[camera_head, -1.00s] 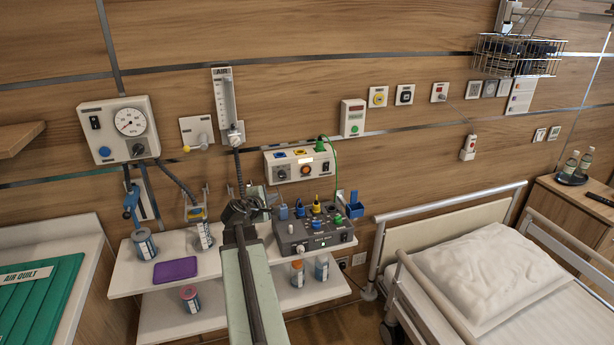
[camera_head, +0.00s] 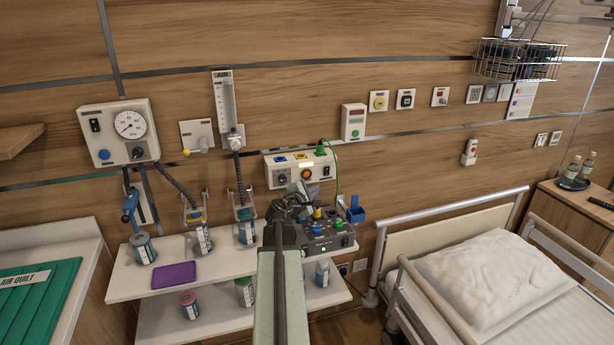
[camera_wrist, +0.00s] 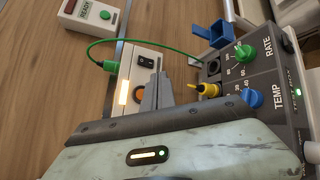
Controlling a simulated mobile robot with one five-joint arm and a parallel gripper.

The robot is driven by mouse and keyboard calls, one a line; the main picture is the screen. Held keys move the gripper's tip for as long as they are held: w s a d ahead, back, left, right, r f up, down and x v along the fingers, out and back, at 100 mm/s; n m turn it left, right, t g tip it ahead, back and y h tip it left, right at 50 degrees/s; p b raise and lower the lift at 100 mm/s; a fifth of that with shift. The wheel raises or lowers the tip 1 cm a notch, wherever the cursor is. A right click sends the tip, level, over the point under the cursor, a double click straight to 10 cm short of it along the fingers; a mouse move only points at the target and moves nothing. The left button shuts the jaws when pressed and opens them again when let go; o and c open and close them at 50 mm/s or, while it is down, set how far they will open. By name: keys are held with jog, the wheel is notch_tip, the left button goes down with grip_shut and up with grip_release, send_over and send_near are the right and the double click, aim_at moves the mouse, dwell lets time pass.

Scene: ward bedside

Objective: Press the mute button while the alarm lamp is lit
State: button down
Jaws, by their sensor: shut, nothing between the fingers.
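A white wall box (camera_head: 289,180) above the shelf carries an orange round button (camera_head: 306,174) and a pale bar above it. In the wrist view the bar (camera_wrist: 124,92) glows bright yellow-white, and the orange button (camera_wrist: 138,95) lies beside it, partly behind my fingers. I cannot read which parts are labelled mute or alarm. My gripper (camera_head: 285,203) is shut and empty, below and in front of this box. In the wrist view its fingertips (camera_wrist: 158,85) point toward the box, close to the orange button in the picture; contact cannot be told.
A dark test box (camera_head: 328,237) with coloured knobs and plugs stands on the shelf (camera_head: 215,268), close right of my gripper. A green cable (camera_head: 337,170) loops between the wall box and test box. A blue holder (camera_head: 355,211) is beside it. The bed (camera_head: 430,250) is at right.

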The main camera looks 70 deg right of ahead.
aim_at(311, 175)
jog(key=w+d, duration=0.2)
jog(key=d, duration=0.1)
jog(key=w+d, duration=0.2)
jog(key=shift+w+d, duration=0.35)
jog(key=shift+d, duration=0.05)
dwell(1.7)
jog(key=shift+w+d, duration=0.3)
jog(key=shift+d, duration=0.05)
jog(key=shift+w+d, duration=0.2)
jog(key=shift+w, duration=0.05)
dwell(0.6)
jog(key=shift+s+a, duration=0.55)
dwell(0.3)
